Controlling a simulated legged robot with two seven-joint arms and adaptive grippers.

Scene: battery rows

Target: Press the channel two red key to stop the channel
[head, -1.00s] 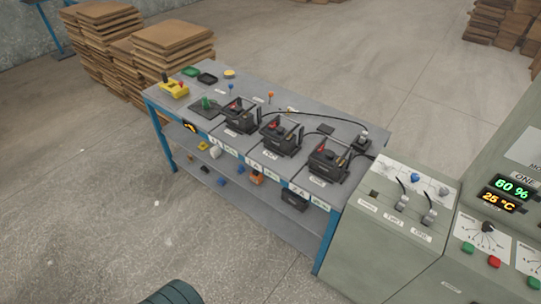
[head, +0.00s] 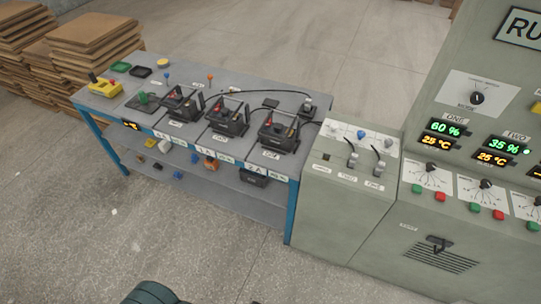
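The channel two red key (head: 498,215) is on the sloped front of the grey-green control cabinet at the right of the head view. It sits right of a green key (head: 474,207), below a dial (head: 486,185). The display labelled TWO (head: 505,147) above reads 35 % in green, with 25 °C in orange below it. Channel one's red key (head: 441,197) is further left, under the display labelled ONE (head: 445,128), which reads 60 %. Neither gripper is in view. A dark rounded part at the bottom edge seems to be mine.
Stacked brown boards (head: 95,30) are at the back left. The floor in front is clear.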

